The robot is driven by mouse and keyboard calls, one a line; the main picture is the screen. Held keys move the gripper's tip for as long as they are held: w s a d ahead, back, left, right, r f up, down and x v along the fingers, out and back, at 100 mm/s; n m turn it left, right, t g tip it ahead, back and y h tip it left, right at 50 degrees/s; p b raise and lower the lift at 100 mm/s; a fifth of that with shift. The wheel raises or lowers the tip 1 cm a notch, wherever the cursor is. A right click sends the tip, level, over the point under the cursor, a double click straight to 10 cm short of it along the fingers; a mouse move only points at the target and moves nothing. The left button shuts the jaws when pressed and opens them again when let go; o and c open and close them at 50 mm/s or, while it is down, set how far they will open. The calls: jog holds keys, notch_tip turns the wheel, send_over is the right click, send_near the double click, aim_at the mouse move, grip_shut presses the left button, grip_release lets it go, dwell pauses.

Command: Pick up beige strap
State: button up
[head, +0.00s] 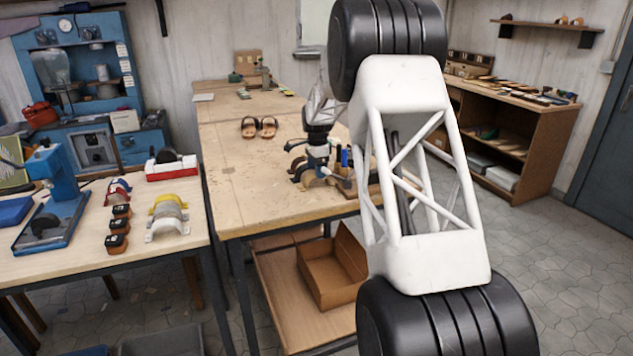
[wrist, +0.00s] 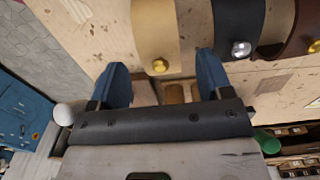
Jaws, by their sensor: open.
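The beige strap (wrist: 155,30) is at the top centre of the wrist view, curved, with a round gold stud near its end. My gripper (wrist: 162,68) is open, its two blue fingers to the left and right of the strap's end. I cannot tell whether either finger touches the strap. In the head view my gripper (head: 319,165) is low over the straps on the middle table, small and partly covered by my arm; the beige strap is hard to tell apart there.
A black strap (wrist: 238,22) with a silver stud is close to the right finger, and a dark brown strap (wrist: 296,28) lies beyond it. A pair of sandals (head: 259,127) sits farther back on the wooden table (head: 225,170). The table is clear left of the straps.

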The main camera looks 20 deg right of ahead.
aim_at(316, 186)
jog(key=shift+f, duration=2.4)
jog(key=shift+c, duration=0.4)
jog(key=c, duration=1)
jog(key=shift+r, duration=0.1)
jog(key=shift+r, duration=4.95)
jog(key=shift+a, duration=0.15)
